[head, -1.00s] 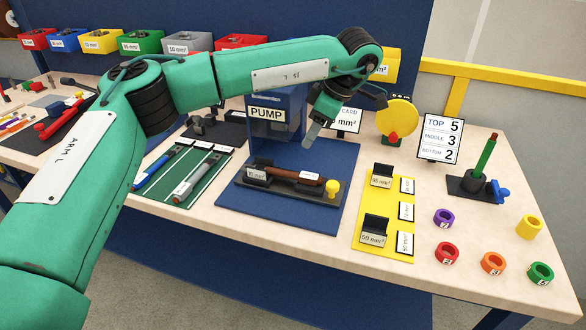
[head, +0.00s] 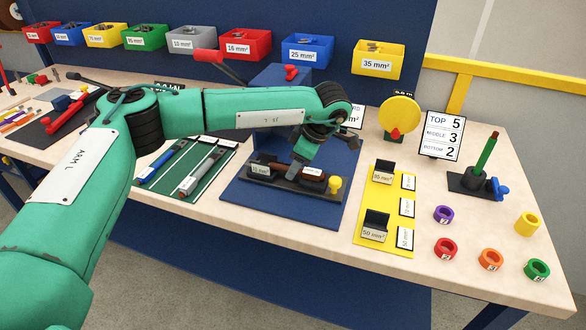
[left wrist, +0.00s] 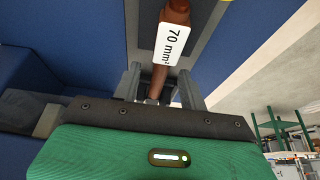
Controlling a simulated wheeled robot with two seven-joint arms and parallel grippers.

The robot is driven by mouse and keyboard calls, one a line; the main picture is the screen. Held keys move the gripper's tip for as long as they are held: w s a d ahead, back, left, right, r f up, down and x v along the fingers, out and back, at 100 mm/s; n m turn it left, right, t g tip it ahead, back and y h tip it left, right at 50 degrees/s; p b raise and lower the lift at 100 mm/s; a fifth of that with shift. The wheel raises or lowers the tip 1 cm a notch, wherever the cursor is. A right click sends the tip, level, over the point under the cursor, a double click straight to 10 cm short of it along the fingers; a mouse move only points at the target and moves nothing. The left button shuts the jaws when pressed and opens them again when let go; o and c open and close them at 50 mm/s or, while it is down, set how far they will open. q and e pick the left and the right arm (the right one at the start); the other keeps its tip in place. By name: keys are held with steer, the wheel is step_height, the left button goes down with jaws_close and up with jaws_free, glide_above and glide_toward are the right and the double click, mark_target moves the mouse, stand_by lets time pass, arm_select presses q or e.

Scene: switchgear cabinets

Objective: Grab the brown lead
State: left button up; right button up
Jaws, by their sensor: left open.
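The brown lead (head: 313,172) lies in a dark holder (head: 262,178) on the blue mat (head: 290,208). It is partly hidden behind my left gripper (head: 297,164), which reaches down over its middle. In the left wrist view the brown lead (left wrist: 159,82) carries a white "70 mm²" label and runs between the two fingers of my left gripper (left wrist: 160,86). The fingers are open, one on each side of the lead. I cannot tell whether either finger touches it. My right gripper is in neither view.
A yellow knob (head: 334,185) stands at the holder's right end. The yellow mat (head: 382,235) with black blocks lies to the right. A green tray (head: 175,183) with tools lies to the left.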

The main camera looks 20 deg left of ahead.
arm_select(q)
jaws_close()
steer(key=shift+r, duration=0.15)
